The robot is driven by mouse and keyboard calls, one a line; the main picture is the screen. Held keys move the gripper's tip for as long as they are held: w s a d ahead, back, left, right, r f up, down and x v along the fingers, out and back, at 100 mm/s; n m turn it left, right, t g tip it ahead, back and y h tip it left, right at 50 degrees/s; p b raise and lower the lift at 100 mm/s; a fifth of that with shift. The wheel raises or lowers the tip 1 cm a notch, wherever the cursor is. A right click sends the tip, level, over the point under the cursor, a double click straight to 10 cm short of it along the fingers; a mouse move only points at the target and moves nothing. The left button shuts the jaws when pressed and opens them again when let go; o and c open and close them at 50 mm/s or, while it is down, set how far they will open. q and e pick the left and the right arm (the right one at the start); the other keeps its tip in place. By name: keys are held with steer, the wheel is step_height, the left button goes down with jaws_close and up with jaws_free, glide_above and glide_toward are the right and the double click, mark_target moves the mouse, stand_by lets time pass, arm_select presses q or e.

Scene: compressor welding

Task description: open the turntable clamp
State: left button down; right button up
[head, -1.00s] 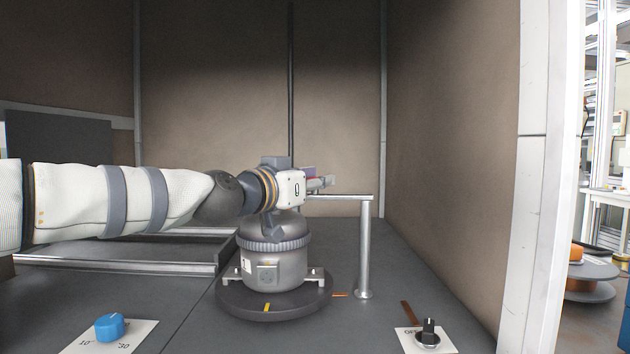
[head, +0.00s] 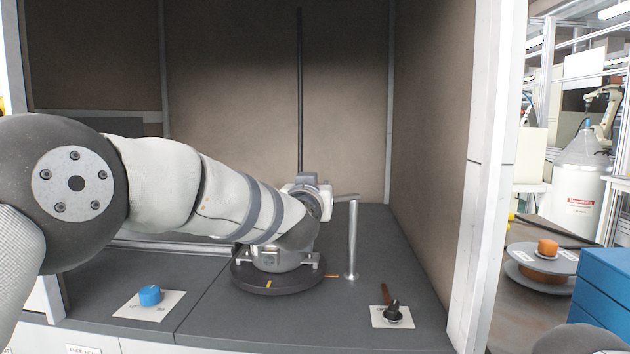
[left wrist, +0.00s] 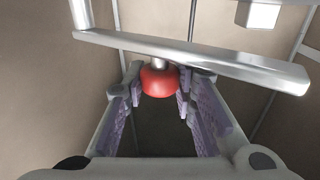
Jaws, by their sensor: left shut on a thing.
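The dark round turntable (head: 278,288) carries a grey compressor (head: 268,258), mostly hidden behind my left arm. Small metal brackets (head: 316,259) stand on the disc beside the compressor. A metal post (head: 352,240) with a bar at its top stands right of the turntable. In the left wrist view my left gripper (left wrist: 158,88) is shut on a red knob (left wrist: 158,80), which hangs on a short stem under a flat metal bar (left wrist: 210,62). My right gripper is not in view.
Booth walls enclose the back and sides. A spool (head: 545,267) and a blue box (head: 606,285) stand outside on the right.

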arm_select(q)
steer(key=shift+s+d+r+n+y, duration=0.1)
steer(key=shift+s+d+n+y, duration=0.1)
steer(key=shift+n+y, duration=0.25)
steer(key=shift+s+d+n+y, duration=0.1)
steer(key=shift+s+n+y, duration=0.15)
steer(key=shift+y, duration=0.4)
steer(key=shift+a, duration=0.1)
steer(key=c, duration=1.3)
jaws_free()
steer(key=s, duration=1.2)
